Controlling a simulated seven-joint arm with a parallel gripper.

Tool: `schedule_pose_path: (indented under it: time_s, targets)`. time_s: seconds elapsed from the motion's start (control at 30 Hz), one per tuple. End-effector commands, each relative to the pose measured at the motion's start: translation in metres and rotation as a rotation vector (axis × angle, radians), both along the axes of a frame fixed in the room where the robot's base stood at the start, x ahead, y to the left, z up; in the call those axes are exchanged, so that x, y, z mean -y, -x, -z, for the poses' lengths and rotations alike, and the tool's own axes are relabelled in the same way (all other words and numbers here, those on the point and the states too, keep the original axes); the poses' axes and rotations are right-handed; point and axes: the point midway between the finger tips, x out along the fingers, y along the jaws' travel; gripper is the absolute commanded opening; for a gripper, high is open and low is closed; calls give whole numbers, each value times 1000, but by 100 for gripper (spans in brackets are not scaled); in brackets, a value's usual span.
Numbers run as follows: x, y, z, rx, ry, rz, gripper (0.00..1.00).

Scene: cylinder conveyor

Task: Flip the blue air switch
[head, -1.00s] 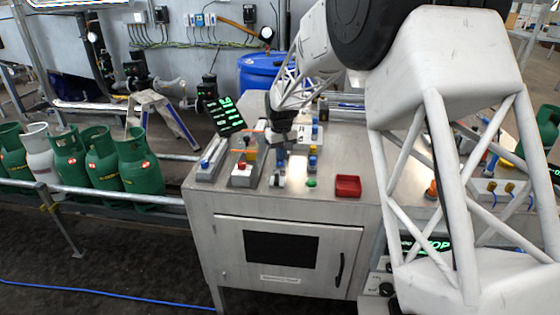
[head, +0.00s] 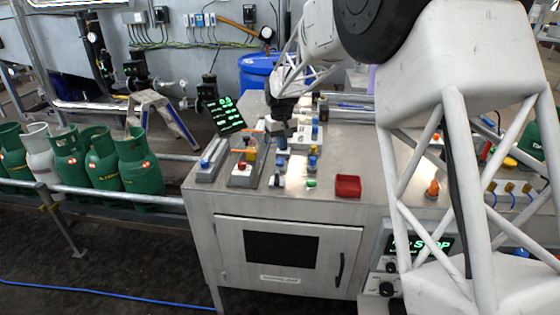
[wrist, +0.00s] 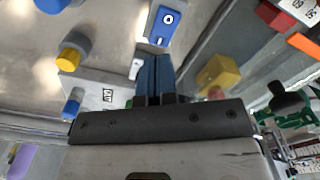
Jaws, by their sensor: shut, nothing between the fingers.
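The blue air switch is a blue rocker with a white round mark on a white plate. It shows in the wrist view (wrist: 165,25) just beyond my fingertips, and small in the head view (head: 281,163), on the near side of my gripper. My gripper (wrist: 154,62) is shut and empty, its two blue-grey fingers together. In the head view my gripper (head: 283,143) is over the metal console, on the far side of the switch. The fingertips look apart from the switch, but their height above the console is hard to tell.
A yellow part (wrist: 217,75) and a red block (wrist: 275,15) are on the other. A red tray (head: 348,186) sits on the console's clearer right part.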

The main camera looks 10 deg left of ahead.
Motion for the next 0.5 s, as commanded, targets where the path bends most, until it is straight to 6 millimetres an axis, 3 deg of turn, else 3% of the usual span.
schedule_pose_path:
  time_s: [0.5]
  targets:
    - [0,0,-25,0,0,0,0]
